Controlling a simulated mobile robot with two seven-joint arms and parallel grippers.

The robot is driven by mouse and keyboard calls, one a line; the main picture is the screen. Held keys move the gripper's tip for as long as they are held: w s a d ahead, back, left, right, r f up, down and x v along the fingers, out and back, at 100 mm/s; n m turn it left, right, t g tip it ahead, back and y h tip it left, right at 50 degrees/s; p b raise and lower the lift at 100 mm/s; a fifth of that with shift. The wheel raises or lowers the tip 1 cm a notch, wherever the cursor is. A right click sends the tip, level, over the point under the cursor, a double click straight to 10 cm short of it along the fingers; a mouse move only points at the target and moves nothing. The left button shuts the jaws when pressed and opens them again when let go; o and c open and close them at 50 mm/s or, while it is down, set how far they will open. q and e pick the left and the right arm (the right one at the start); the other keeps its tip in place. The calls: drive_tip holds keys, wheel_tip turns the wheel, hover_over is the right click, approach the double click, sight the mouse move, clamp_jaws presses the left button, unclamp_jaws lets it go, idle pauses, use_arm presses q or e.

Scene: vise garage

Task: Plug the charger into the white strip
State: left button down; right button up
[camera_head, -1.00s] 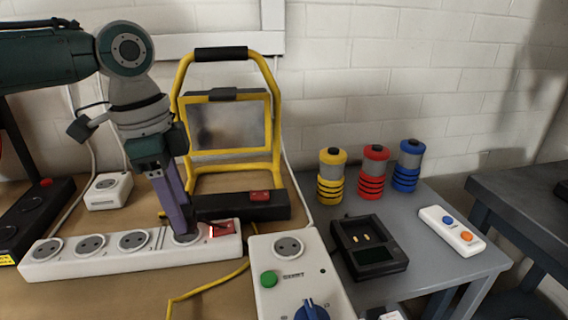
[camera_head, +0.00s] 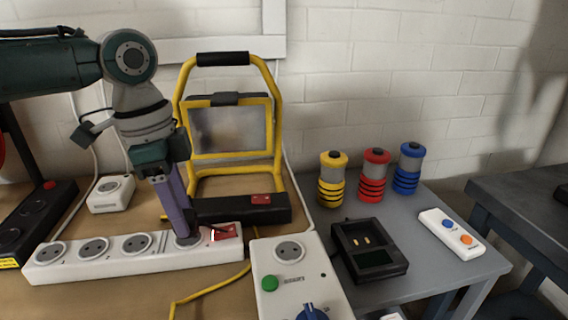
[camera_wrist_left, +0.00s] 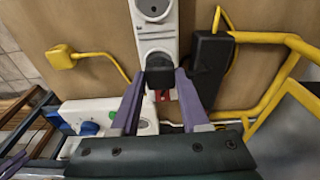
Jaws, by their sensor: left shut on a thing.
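The white strip (camera_head: 75,272) lies on the brown bench at the left of the head view, with a row of round sockets and a red switch (camera_head: 223,232) at its right end. My left gripper (camera_head: 183,236) points down at the socket beside that switch. In the left wrist view its purple fingers (camera_wrist_left: 160,80) are shut on a small black block, which looks like the charger (camera_wrist_left: 160,72), over the strip (camera_wrist_left: 156,42). The fingers mostly hide the block in the head view. I cannot tell whether it is seated in the socket.
A yellow-framed work light (camera_head: 228,132) stands close behind the strip. A white control box (camera_head: 292,268) with a green button and blue knob is to its right. A yellow cable (camera_head: 210,288) runs in front. A black cradle (camera_head: 368,250) sits on the grey table.

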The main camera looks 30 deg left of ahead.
use_arm(q)
drive_tip(key=shift+p, duration=0.4)
idle(0.4)
drive_tip(key=shift+f+b, duration=0.35)
drive_tip(key=shift+f, duration=0.25)
idle(0.4)
drive_tip(key=shift+c, duration=1.6)
unclamp_jaws()
drive_tip(key=r, duration=0.3)
drive_tip(key=r+p, duration=0.1)
drive_tip(key=r, duration=0.2)
drive_tip(key=a+r, duration=0.1)
drive_tip(key=r, duration=0.3)
drive_tip(key=shift+s, duration=0.4)
